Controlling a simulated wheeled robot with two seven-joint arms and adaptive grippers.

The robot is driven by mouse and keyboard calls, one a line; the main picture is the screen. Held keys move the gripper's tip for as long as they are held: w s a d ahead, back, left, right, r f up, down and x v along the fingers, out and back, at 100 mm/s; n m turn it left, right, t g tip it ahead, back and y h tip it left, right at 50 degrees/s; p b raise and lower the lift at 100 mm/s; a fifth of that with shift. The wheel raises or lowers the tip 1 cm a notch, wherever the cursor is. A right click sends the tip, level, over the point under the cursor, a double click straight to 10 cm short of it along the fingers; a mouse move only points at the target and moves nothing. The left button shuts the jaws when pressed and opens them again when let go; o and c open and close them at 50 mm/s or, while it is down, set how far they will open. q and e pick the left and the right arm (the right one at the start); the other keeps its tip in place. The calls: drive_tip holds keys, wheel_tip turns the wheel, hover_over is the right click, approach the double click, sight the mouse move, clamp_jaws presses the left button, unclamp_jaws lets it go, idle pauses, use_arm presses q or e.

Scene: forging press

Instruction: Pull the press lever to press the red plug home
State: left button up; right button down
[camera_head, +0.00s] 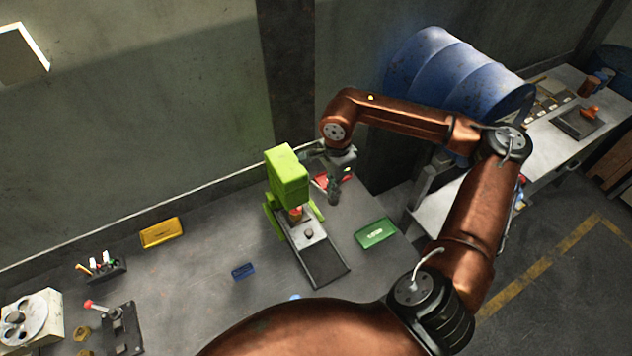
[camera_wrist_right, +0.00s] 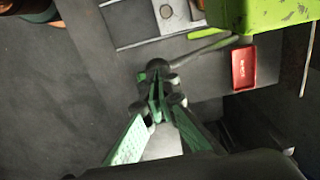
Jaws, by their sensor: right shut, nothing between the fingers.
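The green press (camera_head: 288,178) stands on the table, with its grey base plate (camera_head: 327,266) reaching toward me. The small red plug (camera_head: 296,212) shows under the press head. In the right wrist view the press head (camera_wrist_right: 262,14) is at the top right. The press lever (camera_wrist_right: 205,52) is a grey rod ending in a dark round knob (camera_wrist_right: 156,65). My right gripper (camera_head: 334,198) is beside the press, on its right. Its green-padded fingers (camera_wrist_right: 157,88) are shut and empty right by the knob; I cannot tell whether they touch it. My left gripper is out of view.
A red tray (camera_wrist_right: 244,68) lies beside the press. A green tray (camera_head: 376,233), a yellow tray (camera_head: 162,232) and a blue tray (camera_head: 243,271) lie around it. A red-knobbed device (camera_head: 120,325) stands at lower left. A blue barrel (camera_head: 455,80) is behind my right arm.

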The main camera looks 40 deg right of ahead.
sight(335, 201)
idle(0.3)
drive_tip(key=shift+s+f+b, duration=0.2)
drive_tip(key=shift+f+b, duration=0.2)
drive_tip(key=shift+f, duration=0.1)
drive_tip(key=shift+s+f+b, duration=0.15)
drive_tip(key=shift+f+b, duration=0.25)
drive_tip(key=shift+f, duration=0.15)
drive_tip(key=shift+s+a+f+b, duration=0.1)
drive_tip(key=shift+s+f+b, duration=0.05)
drive_tip(key=shift+f+b, duration=0.35)
drive_tip(key=shift+s+f+b, duration=0.15)
drive_tip(key=shift+f+b, duration=0.2)
drive_tip(key=shift+f, duration=0.1)
drive_tip(key=shift+r, duration=0.1)
drive_tip(key=shift+w+r+p, duration=0.2)
drive_tip(key=shift+r+p, duration=0.2)
drive_tip(key=shift+r, duration=0.3)
drive_tip(key=shift+w+r+p, duration=0.15)
drive_tip(key=shift+r+p, duration=0.25)
drive_tip(key=shift+r, duration=0.3)
